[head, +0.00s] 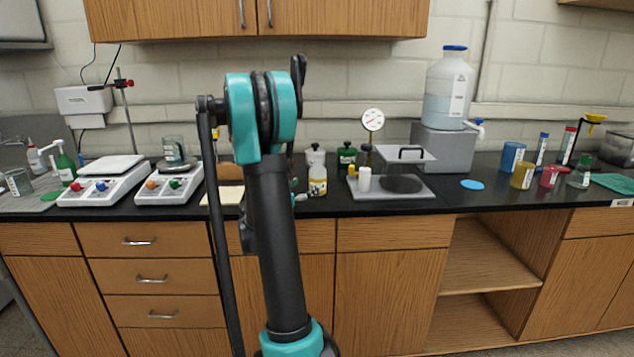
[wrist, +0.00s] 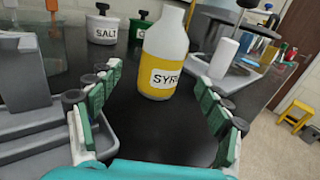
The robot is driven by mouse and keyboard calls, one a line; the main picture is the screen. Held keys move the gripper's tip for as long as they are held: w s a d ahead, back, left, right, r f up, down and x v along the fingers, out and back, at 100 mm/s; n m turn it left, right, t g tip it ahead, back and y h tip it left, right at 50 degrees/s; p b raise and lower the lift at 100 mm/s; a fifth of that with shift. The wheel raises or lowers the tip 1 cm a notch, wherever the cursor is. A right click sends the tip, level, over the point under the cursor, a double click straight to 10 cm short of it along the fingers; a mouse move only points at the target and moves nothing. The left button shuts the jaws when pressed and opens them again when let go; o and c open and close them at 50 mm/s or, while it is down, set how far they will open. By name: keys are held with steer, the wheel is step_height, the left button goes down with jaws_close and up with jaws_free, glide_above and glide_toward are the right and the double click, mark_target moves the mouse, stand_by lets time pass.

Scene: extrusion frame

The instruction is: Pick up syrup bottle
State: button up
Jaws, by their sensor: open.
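The syrup bottle (wrist: 165,60) is white and yellow with a label that reads "SYR", the rest cut off by its curve. It stands upright on the black counter in the wrist view, just beyond my open fingers and between their lines. In the head view the syrup bottle (head: 317,175) stands on the counter just right of my arm. My gripper (wrist: 158,108) is open and empty, with green pads on both fingers. In the head view my arm hides most of the gripper.
A salt jar (wrist: 102,27) stands behind the bottle to the left. A white cylinder (wrist: 224,58) stands close to the right finger. A grey tray (wrist: 40,125) lies by the left finger. In the head view two scales (head: 105,180) sit at left and a large jug (head: 447,90) at right.

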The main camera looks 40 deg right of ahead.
mark_target(313, 183)
steer(key=shift+x, duration=3.7)
steer(key=shift+s+f, duration=0.15)
steer(key=c, duration=1.4)
